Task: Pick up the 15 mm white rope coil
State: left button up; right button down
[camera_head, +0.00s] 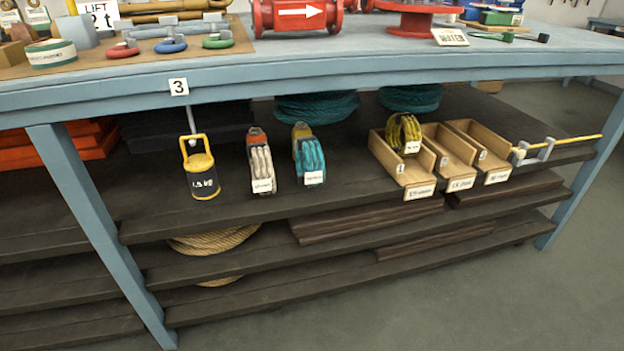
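A white rope coil (261,165) stands on the upper shelf under the bench, left of the middle. It has a white tag (262,186) at its front, too small to read. An orange and dark piece (256,136) shows just behind its top; I cannot tell if it is a separate thing. A teal rope coil (311,158) with a tag stands close on its right, with a yellow piece (301,130) behind. A yellow rope coil (404,132) sits in the leftmost wooden bin. Neither of my grippers is in view.
Three wooden bins (420,187) stand to the right. The blue bench edge (320,72) overhangs the shelf (350,205). Shelf in front of the coils is clear.

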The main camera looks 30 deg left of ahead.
aim_at(263, 168)
jog(key=u, duration=1.25)
